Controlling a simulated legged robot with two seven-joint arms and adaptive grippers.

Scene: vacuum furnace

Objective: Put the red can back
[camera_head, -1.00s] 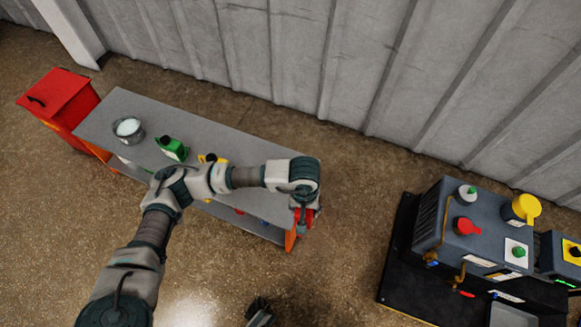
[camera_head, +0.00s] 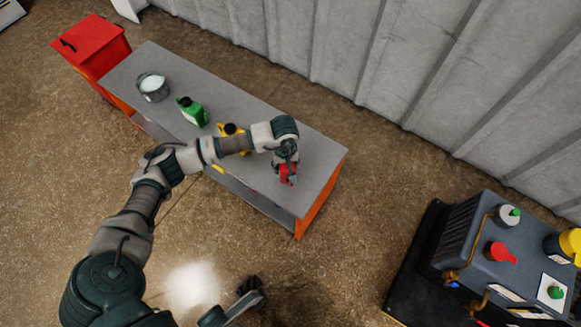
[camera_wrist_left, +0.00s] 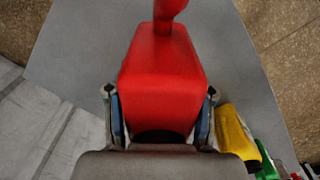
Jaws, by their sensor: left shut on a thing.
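The red can (camera_head: 287,173) is at the right part of the grey-topped workbench (camera_head: 318,150). My left gripper (camera_head: 287,165) is shut on it from above and partly hides it in the head view. In the left wrist view the red can (camera_wrist_left: 163,85) fills the space between the two fingers, with the bench top beyond it. I cannot tell whether the can touches the bench top. The yellow can (camera_head: 232,137) stands to its left, partly behind my left arm. My right gripper (camera_head: 250,287) is low in the head view, away from the bench; its finger opening is unclear.
A green can (camera_head: 193,111) and a metal bucket (camera_head: 153,88) with pale contents stand farther left on the bench. A red cabinet (camera_head: 92,46) is at its left end. A dark machine (camera_head: 500,250) stands at the right. The bench's right end is clear.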

